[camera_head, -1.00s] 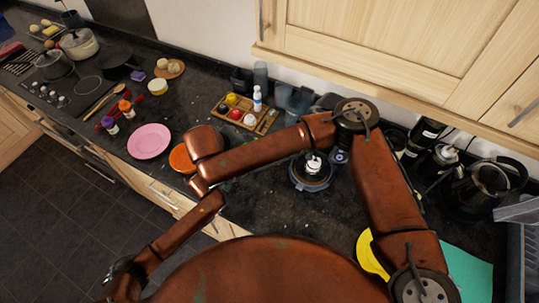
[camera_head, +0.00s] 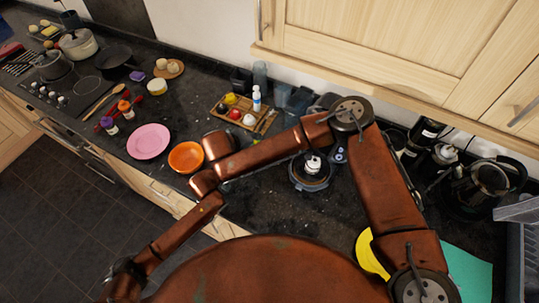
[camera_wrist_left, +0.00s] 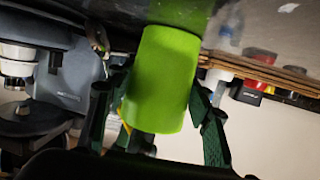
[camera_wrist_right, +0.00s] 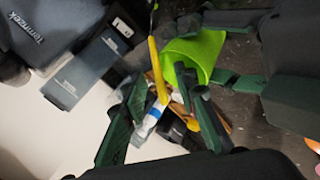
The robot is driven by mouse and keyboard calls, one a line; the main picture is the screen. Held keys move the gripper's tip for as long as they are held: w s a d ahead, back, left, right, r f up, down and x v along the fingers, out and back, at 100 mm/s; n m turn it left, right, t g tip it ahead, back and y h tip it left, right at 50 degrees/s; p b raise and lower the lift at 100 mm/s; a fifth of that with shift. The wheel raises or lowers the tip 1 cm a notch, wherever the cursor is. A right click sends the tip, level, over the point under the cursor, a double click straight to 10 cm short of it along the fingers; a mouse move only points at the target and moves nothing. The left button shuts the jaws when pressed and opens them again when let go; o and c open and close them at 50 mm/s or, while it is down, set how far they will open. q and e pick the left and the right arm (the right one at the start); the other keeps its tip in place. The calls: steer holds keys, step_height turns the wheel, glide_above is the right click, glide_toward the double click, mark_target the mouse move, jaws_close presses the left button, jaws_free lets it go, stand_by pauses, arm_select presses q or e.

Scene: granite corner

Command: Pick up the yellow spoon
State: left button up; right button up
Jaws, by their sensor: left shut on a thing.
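The yellow spoon (camera_wrist_right: 157,75) shows in the right wrist view as a long thin shape with its near end between the fingers of my right gripper (camera_wrist_right: 164,95). Those fingers stand apart on either side of it; I cannot tell whether they touch it. A bright green cup (camera_wrist_right: 207,48) is just to the right of the spoon. In the left wrist view my left gripper (camera_wrist_left: 153,88) is shut on the green cup (camera_wrist_left: 163,72). A small yellow bit shows at the cup's left side there. In the head view my arms hide the cup and the spoon.
A wooden tray (camera_head: 222,117) with small items and a white bottle (camera_head: 256,98) stands near the wall. An orange bowl (camera_head: 184,157) and pink plate (camera_head: 149,141) lie left of my arm. A yellow plate (camera_head: 367,256) lies at lower right. Grey appliances crowd the wrist views.

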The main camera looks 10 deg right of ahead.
steer(key=shift+w+d+f, duration=0.2)
steer(key=shift+w+f, duration=0.15)
steer(key=shift+f, duration=0.05)
steer(key=shift+c, duration=0.5)
jaws_close()
